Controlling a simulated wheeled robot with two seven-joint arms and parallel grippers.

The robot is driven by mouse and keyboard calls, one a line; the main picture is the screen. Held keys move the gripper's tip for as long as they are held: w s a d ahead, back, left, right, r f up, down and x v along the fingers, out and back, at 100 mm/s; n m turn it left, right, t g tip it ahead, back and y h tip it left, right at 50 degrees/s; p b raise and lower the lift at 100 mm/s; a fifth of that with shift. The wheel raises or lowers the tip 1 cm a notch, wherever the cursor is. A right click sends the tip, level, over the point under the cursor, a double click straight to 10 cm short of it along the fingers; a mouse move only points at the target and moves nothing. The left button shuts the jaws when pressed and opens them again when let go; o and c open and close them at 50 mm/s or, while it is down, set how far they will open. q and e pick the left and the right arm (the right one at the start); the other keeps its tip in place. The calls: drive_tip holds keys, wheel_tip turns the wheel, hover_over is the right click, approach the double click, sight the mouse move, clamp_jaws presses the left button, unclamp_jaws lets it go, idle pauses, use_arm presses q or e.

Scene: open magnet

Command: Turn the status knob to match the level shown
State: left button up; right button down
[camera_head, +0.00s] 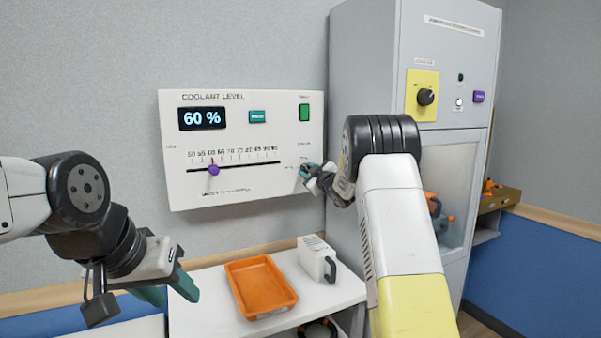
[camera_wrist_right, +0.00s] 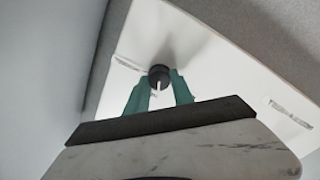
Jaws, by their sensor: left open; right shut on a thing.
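The coolant level panel (camera_head: 178,185) hangs on the wall. The status knob (camera_wrist_right: 159,76) is small, round and black with a white pointer line; in the wrist view the line points down toward my gripper. My right gripper (camera_head: 306,172) is at the panel's right side and hides the knob in the head view. In the wrist view its green fingertips (camera_wrist_right: 160,88) are shut on the knob, one on each side. My left gripper (camera_head: 167,291) is open and empty, low in front of the panel.
A purple slider (camera_head: 213,170) sits near the 60 mark on the panel's scale. A green switch (camera_head: 304,112) is above the knob area. An orange tray (camera_head: 262,287) and a white container (camera_head: 316,257) stand on the shelf below. A grey cabinet (camera_head: 365,60) stands close on the right.

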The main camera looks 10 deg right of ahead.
drive_tip(key=n, duration=0.5)
drive_tip(key=shift+f+n, duration=0.1)
drive_tip(key=shift+n, duration=0.3)
drive_tip(key=n, duration=0.4)
drive_tip(key=shift+f+n+y, duration=0.1)
drive_tip(key=shift+n+y, duration=0.2)
drive_tip(key=shift+n, duration=0.4)
drive_tip(key=c, duration=1.1)
unclamp_jaws()
drive_tip(key=v, duration=0.8)
